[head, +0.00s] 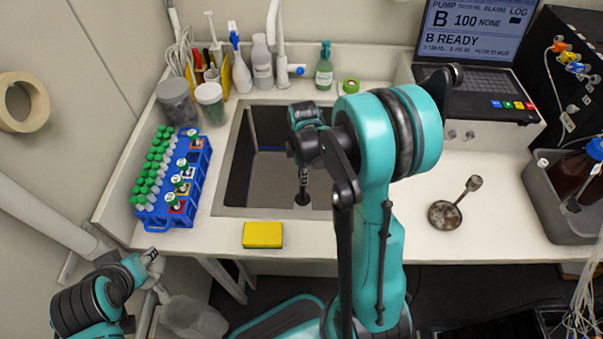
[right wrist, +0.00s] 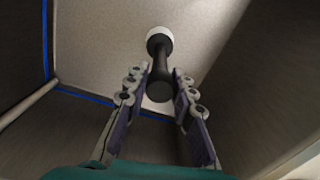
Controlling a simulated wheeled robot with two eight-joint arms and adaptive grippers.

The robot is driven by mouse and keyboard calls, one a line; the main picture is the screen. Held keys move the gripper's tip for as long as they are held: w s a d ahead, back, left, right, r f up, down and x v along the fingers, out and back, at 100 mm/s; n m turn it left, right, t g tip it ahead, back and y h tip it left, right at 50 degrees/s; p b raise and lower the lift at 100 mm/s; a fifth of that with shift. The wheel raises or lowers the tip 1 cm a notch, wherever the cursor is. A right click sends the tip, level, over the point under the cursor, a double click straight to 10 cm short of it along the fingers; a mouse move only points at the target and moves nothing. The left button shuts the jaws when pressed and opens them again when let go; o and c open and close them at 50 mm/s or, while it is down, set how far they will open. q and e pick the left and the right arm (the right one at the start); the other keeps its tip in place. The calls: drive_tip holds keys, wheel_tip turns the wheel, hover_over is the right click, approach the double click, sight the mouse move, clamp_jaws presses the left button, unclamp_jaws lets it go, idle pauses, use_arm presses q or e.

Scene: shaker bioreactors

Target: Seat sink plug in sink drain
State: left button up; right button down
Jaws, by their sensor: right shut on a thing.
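My right arm reaches over the sink (head: 232,165), and its gripper (head: 303,172) points down into the basin. In the right wrist view the right gripper (right wrist: 160,90) is shut on the black sink plug (right wrist: 160,88), with a finger on each side of its stem. The plug's dark lower end also shows in the head view (head: 303,198). A pale round spot (right wrist: 158,33), seemingly the drain, shows just past the plug's far end; I cannot tell whether they touch. My left gripper (head: 155,274) is at the lower left, fingers apart and empty.
A yellow sponge (head: 262,235) lies at the sink's front edge. A blue tube rack (head: 190,205) stands left of the sink, and bottles and a faucet (head: 275,30) stand behind it. A brown stemmed disc (head: 445,215) stands on the clear counter to the right.

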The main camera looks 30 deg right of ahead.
sight(303, 188)
wheel_tip(303, 188, down, 3)
drive_tip(key=shift+r+b, duration=0.15)
drive_tip(key=shift+b, duration=0.65)
idle(0.4)
drive_tip(key=shift+f+b, duration=1.15)
drive_tip(key=shift+b, duration=0.05)
idle(0.8)
drive_tip(key=c, duration=1.2)
unclamp_jaws()
